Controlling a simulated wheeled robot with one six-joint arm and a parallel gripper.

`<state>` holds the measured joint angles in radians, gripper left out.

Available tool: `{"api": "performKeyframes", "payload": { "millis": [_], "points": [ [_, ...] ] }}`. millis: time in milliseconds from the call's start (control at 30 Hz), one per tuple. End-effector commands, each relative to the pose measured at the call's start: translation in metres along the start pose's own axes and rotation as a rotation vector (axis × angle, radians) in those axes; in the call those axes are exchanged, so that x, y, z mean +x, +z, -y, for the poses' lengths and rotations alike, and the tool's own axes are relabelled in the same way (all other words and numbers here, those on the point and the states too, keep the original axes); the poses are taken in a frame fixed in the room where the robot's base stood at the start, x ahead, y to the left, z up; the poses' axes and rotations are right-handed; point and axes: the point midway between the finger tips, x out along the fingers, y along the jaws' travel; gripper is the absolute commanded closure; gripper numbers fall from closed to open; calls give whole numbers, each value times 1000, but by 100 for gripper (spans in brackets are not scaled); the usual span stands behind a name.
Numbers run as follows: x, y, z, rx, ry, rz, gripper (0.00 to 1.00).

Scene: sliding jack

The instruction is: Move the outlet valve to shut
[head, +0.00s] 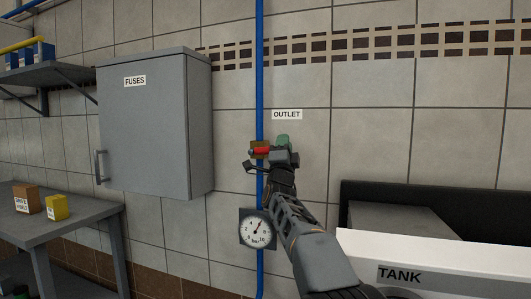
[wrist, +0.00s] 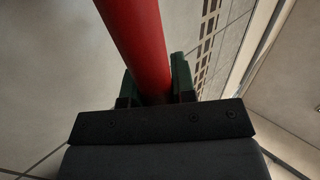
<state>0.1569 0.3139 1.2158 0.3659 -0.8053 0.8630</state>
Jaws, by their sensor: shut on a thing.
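The outlet valve's red handle (head: 261,151) shows in the head view on the blue pipe, below and left of the OUTLET label (head: 287,114). It looks roughly level, across the upright pipe. My gripper (head: 283,146) is at the handle and shut on it. In the wrist view the red handle (wrist: 137,40) runs between the two green-tipped fingers (wrist: 157,85). The brass-coloured valve body (head: 256,144) is partly hidden behind the handle and gripper.
A blue pipe (head: 259,60) runs up the tiled wall, with a gauge (head: 257,228) below the valve. A grey FUSES cabinet (head: 150,130) hangs to the left. A bench (head: 75,221) with small boxes stands lower left. A white TANK (head: 450,258) is at lower right.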

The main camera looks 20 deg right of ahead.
Motion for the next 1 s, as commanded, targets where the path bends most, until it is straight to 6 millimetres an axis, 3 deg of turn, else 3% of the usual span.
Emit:
{"api": "performKeyframes", "payload": {
  "millis": [200, 900, 933, 1000],
  "points": [
    [-8, -6, -13, 53, 3, -72, 100],
    [-11, -6, -17, 97, 6, -112, 100],
    [-11, -6, -17, 97, 7, -111, 73],
    [-11, -6, -17, 96, 6, -111, 66]
  ]
}}
